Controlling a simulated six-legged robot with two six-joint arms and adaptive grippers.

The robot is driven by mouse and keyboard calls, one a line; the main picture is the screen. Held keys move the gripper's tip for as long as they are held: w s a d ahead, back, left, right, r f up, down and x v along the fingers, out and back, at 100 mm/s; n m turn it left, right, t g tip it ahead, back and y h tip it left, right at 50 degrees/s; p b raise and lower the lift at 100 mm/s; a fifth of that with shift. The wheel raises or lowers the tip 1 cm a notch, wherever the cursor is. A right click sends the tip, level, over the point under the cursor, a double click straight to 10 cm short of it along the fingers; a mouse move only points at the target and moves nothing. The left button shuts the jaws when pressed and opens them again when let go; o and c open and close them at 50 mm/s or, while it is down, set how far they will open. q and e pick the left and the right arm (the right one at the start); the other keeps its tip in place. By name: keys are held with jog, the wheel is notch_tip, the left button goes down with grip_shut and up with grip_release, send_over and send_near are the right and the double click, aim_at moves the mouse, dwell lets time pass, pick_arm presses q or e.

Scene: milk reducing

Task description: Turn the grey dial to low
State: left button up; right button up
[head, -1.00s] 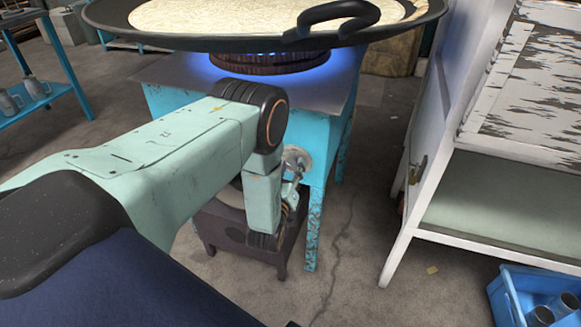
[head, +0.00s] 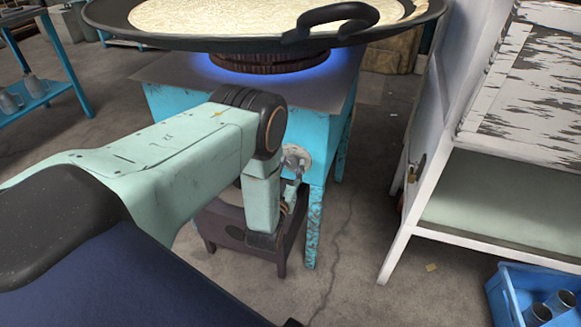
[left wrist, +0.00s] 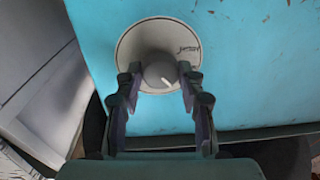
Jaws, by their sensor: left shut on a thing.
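The grey dial (left wrist: 158,70) sits on a round pale plate (left wrist: 133,42) on the front of the turquoise stove. In the left wrist view its white mark points to the lower right. My left gripper (left wrist: 155,76) is shut on the dial, with one finger on each side. In the head view my left gripper (head: 293,163) is at the stove's front, where the arm hides most of the dial and part of the plate. The plate has small dark lettering at its right that I cannot read. My right gripper is not in view.
The turquoise stove (head: 175,103) carries a burner with a blue flame (head: 325,72) under a wide black pan (head: 200,44). A low dark stool (head: 225,235) stands below. A white cabinet (head: 400,235) and a blue crate (head: 505,305) are at right. The floor between is clear.

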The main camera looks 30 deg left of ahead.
pick_arm(q)
jog(key=o, duration=1.2)
jog(key=v, duration=1.2)
jog(key=shift+a+f, duration=0.1)
